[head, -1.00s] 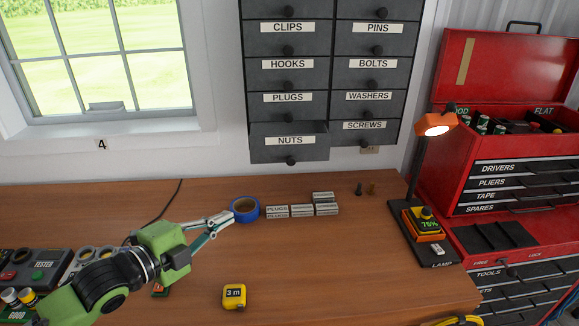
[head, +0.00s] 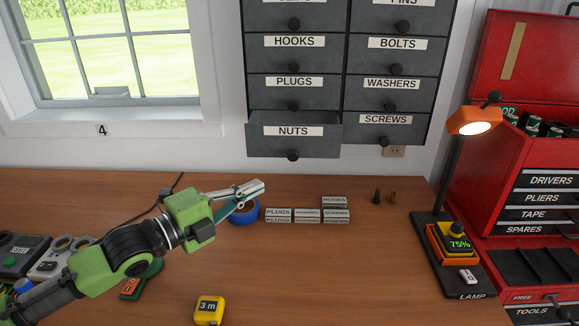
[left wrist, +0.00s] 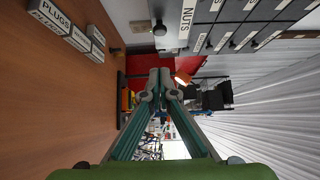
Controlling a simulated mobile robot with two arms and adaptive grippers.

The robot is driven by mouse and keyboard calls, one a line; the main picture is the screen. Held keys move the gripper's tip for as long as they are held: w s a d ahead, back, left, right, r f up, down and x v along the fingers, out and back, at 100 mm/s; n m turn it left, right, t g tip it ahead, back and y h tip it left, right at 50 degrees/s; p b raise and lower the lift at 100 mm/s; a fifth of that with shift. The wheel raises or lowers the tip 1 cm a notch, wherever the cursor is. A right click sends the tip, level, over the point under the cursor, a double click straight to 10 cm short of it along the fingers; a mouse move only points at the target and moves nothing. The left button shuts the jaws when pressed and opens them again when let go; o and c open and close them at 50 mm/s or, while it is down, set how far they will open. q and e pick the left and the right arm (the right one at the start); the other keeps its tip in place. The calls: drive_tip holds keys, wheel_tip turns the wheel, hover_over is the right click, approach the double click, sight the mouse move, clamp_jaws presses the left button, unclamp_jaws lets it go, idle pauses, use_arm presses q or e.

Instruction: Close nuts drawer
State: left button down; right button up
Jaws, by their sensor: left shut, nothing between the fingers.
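The nuts drawer (head: 293,140) is at the bottom left of the dark wall cabinet in the head view. It stands pulled out past the drawers above it. Its round black knob (head: 293,155) is at its lower front. In the left wrist view the NUTS label (left wrist: 187,17) and the knob (left wrist: 159,29) show near the top. My left gripper (head: 262,184) is shut and empty, below and left of the drawer, apart from it, above the blue tape roll. Its fingertips also show in the left wrist view (left wrist: 160,76). My right gripper is not in view.
The blue tape roll (head: 244,213) and several small labelled boxes (head: 307,215) lie on the workbench (head: 300,265) below the drawer. A lamp (head: 473,122) stands at the right before a red toolbox (head: 530,170). A yellow tape measure (head: 209,310) lies in front.

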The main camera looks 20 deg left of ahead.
use_arm(q)
drive_tip(key=p, duration=0.3)
approach(297, 157)
drive_tip(key=d, duration=0.4)
drive_tip(key=shift+w+a+p, duration=0.1)
drive_tip(key=shift+w+a, duration=0.1)
drive_tip(key=shift+w, duration=0.65)
drive_tip(key=shift+w+a+p, duration=0.15)
drive_tip(key=shift+w+a, duration=0.05)
drive_tip(key=shift+w, duration=0.65)
drive_tip(key=shift+w+a+p, duration=0.1)
drive_tip(key=shift+w+a, duration=0.05)
drive_tip(key=shift+w, duration=0.65)
